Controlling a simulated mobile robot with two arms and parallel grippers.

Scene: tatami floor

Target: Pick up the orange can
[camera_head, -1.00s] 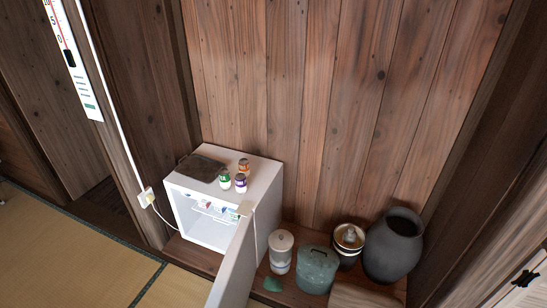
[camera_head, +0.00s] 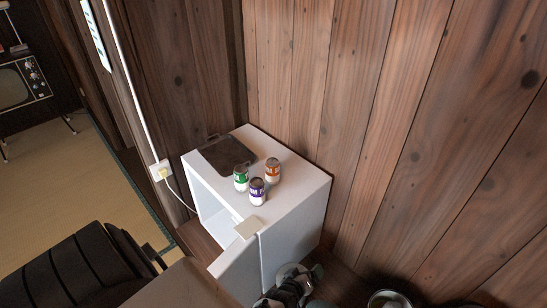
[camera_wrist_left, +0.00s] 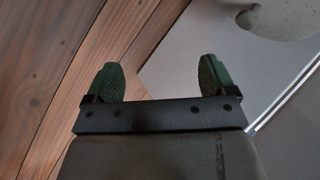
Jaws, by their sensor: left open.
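The orange can (camera_head: 272,170) stands upright on top of a small white fridge (camera_head: 300,200), toward its back right. A green can (camera_head: 240,178) and a purple can (camera_head: 257,190) stand close to it on the left and front. My left gripper (camera_head: 301,283) is low at the bottom of the head view, in front of the fridge and well below the cans. In the left wrist view its two green fingertips (camera_wrist_left: 157,78) are wide apart with nothing between them. No can shows in that view. My right gripper is not in view.
A dark flat slab (camera_head: 226,152) lies on the fridge's back left. The fridge door (camera_head: 238,262) stands open at the front. A wooden wall (camera_head: 370,110) rises behind.

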